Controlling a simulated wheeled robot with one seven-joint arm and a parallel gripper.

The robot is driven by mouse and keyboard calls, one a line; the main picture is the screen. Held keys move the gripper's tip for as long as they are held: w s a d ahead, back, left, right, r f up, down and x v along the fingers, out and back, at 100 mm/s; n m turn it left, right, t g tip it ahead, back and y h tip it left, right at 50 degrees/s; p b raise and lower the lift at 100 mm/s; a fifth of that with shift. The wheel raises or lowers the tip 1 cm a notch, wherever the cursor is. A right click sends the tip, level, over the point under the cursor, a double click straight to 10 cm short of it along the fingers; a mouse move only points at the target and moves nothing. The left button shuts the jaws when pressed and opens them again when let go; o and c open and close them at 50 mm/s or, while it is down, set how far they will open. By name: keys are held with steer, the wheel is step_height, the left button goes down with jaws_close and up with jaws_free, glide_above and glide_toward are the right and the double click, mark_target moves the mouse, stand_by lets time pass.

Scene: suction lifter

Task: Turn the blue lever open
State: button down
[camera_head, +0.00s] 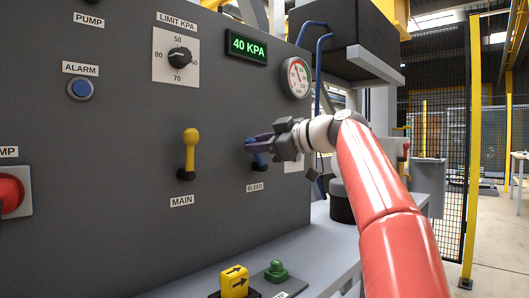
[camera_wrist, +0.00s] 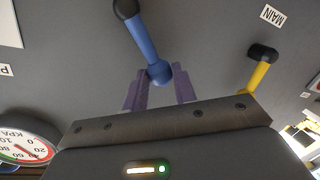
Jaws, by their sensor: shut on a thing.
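The blue lever (camera_head: 260,160) sits on the grey panel above the BLEED label (camera_head: 254,188). Its black pivot is at the bottom and its handle points up, tilted a little. In the wrist view, which is turned upside down, the blue lever (camera_wrist: 144,42) runs from its pivot to a ball end. My gripper (camera_head: 254,146) has reached the lever from the right, and its fingers (camera_wrist: 158,84) are shut on the ball end, one on each side. In the head view the fingers hide the lever's top.
A yellow MAIN lever (camera_head: 191,150) stands upright to the left. A limit dial (camera_head: 179,58), a display reading 40 KPA (camera_head: 247,46) and a gauge (camera_head: 296,77) are higher on the panel. A yellow arrow block (camera_head: 234,282) and a green button (camera_head: 276,270) are below.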

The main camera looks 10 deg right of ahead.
step_height(320, 180, down, 6)
steer(key=s+a+n+t+h+b, duration=0.1)
steer(key=a+n+h+b, duration=0.1)
steer(key=n+b, duration=0.6)
steer(key=shift+s+a+r+h, duration=0.2)
steer(key=shift+s+a+h, duration=0.1)
steer(key=shift+s, duration=0.1)
steer(key=shift+d+f+n, duration=0.1)
steer(key=shift+n, duration=0.2)
steer(key=c, duration=1.1)
jaws_free()
steer(key=b+v, duration=0.1)
steer(key=v, duration=0.6)
steer(key=shift+s+d, duration=0.2)
steer(key=shift+s, duration=0.15)
